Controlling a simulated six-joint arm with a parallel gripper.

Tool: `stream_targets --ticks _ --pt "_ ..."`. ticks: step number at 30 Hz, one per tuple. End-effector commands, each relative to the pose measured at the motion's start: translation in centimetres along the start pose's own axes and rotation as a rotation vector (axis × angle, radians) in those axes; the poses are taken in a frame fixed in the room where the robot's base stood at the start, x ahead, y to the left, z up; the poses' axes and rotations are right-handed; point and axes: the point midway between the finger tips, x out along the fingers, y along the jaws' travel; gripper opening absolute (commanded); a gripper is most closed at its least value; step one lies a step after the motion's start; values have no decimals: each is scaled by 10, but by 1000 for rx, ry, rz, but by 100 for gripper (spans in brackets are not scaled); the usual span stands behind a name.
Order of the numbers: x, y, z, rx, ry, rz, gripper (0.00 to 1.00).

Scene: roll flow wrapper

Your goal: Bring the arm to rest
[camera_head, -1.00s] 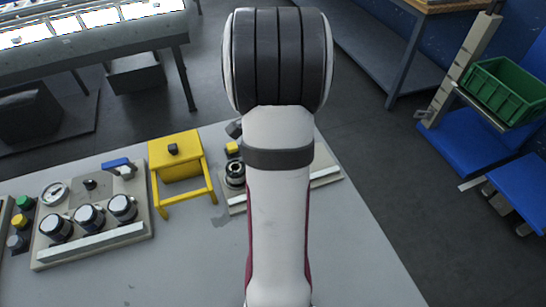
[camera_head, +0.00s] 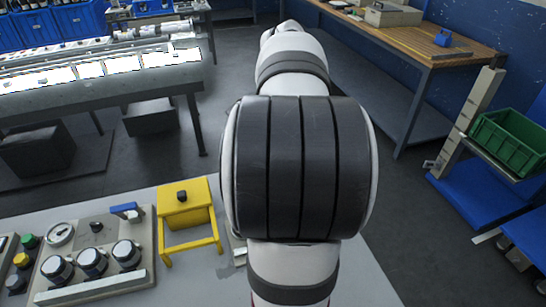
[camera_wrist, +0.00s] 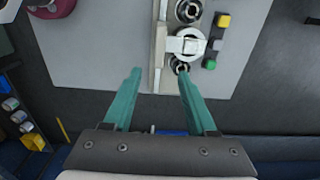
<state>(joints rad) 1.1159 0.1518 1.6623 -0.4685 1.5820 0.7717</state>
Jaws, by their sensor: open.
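My gripper (camera_wrist: 160,85) shows in the wrist view, with two teal fingers spread apart and nothing between them. Behind the fingertips is a grey work surface (camera_wrist: 105,50) with a control panel on it, seen from above. I cannot tell the gap between the fingers and the panel. In the head view my arm fills the middle, with its dark banded joint over the near table and a white link reaching away behind it. My gripper is hidden there.
In the head view, a dial panel (camera_head: 60,285) and a yellow stand (camera_head: 186,208) are on the near table, left of my arm. A conveyor (camera_head: 100,85) stands at back left, a wooden bench (camera_head: 425,40) at back right. A green bin (camera_head: 508,140) is at right.

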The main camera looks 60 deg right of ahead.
Motion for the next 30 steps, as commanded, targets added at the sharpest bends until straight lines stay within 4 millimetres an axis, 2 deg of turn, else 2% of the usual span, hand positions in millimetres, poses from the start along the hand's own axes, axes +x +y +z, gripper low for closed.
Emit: stream_targets --ticks 13,14,15,17,20,21,23,24,27,30 --pt "-2 0 1 -3 -1 0 57" --pt "-2 1 5 -17 -2 0 57" --pt "-2 3 17 -63 -6 -2 57" --pt "-2 12 51 -203 -18 -4 57" --pt "4 54 135 -601 -51 -7 57" --pt "9 81 165 -784 -68 -9 57" --pt "20 125 200 -1053 -94 -9 57" --pt "28 155 216 -1225 -111 -10 57" --pt "49 220 232 -1581 -151 -10 57" --pt "64 257 232 -1797 -178 -7 57"
